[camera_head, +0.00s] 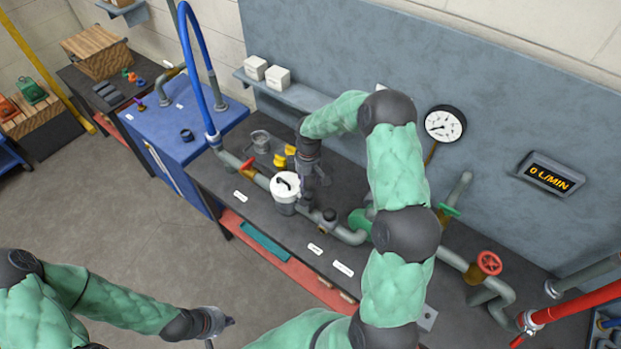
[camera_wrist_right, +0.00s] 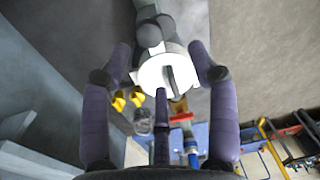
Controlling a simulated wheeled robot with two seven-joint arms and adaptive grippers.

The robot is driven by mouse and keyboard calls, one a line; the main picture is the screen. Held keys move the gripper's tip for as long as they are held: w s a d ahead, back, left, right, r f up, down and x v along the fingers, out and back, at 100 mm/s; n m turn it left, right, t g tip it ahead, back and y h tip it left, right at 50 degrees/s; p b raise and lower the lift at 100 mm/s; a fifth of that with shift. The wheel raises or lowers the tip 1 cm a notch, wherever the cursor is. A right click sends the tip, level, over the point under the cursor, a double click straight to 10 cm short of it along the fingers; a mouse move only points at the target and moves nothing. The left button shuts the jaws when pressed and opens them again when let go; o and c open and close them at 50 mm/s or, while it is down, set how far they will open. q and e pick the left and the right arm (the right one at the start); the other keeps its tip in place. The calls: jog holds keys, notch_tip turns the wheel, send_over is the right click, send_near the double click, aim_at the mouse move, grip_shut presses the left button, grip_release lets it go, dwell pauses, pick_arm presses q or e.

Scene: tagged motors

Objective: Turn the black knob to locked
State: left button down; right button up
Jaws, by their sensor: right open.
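The black knob (camera_head: 286,182) is a short bar handle on the white round lid of a canister (camera_head: 285,208) in the pipe line. In the right wrist view the knob (camera_wrist_right: 171,77) crosses the white lid (camera_wrist_right: 152,75). My right gripper (camera_head: 318,172) is just right of and above the lid. In its wrist view the open fingers (camera_wrist_right: 160,62) frame the lid, apart from the knob as far as I can see. My left gripper (camera_head: 222,322) hangs over the floor at the bottom, away from the bench; its fingers are too small to read.
A red-handled valve (camera_head: 248,165) and yellow fittings (camera_head: 281,160) stand near the canister. A pipe tee with a dark cap (camera_head: 329,215) lies to its right. A gauge (camera_head: 445,124) and flow display (camera_head: 550,178) are behind. The floor (camera_head: 150,240) is clear.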

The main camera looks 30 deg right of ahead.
aim_at(309, 194)
jog(key=f, duration=0.2)
jog(key=f+p, duration=0.1)
jog(key=f, duration=0.2)
jog(key=d+f+p, duration=0.1)
jog(key=f, duration=0.2)
jog(key=shift+w+f, duration=0.2)
jog(key=shift+f, duration=0.05)
pick_arm(q)
notch_tip(309, 194, up, 3)
jog(key=shift+w+d+r, duration=0.15)
pick_arm(e)
jog(key=c, duration=1.1)
